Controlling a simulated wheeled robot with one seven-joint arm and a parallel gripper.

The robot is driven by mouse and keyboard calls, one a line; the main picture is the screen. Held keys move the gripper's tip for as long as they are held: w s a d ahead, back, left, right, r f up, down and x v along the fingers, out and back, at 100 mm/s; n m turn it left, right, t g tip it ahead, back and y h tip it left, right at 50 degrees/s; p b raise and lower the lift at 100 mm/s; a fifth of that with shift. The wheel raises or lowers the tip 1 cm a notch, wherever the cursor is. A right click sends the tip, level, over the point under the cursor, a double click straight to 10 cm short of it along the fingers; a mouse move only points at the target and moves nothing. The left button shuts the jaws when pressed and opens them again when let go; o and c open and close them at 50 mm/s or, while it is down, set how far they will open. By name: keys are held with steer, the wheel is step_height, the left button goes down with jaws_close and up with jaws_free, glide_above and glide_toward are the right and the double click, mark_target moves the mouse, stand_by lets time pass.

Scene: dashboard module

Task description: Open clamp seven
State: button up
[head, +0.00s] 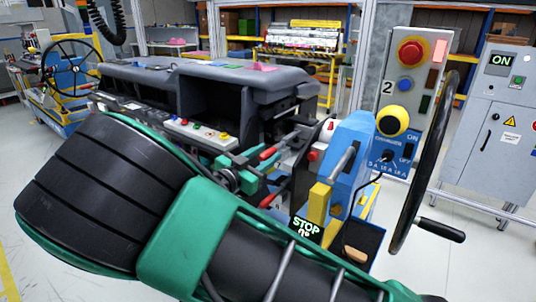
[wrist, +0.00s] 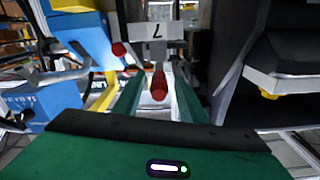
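Clamp seven shows in the wrist view as a white plate marked 7 (wrist: 155,30), upside down, with a red-tipped handle (wrist: 158,86) pointing toward the camera. My gripper (wrist: 158,74) has its two green fingers apart, one on each side of this red handle. Gaps show beside the handle, so I see no grip on it. In the head view my gripper (head: 277,162) is beside the dashboard, near red handle ends. I cannot tell there which handle is clamp seven's. My own arm hides part of the clamp area.
The dashboard (head: 190,75) lies behind my gripper. A blue and yellow fixture (head: 345,160) stands close on the right, with a black handwheel (head: 432,150) and a control panel (head: 405,85) beyond. In the wrist view a red knob (wrist: 117,50) is left of the handle.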

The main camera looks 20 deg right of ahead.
steer(key=shift+x, duration=0.85)
steer(key=shift+c, duration=0.3)
jaws_close()
steer(key=shift+a, duration=0.15)
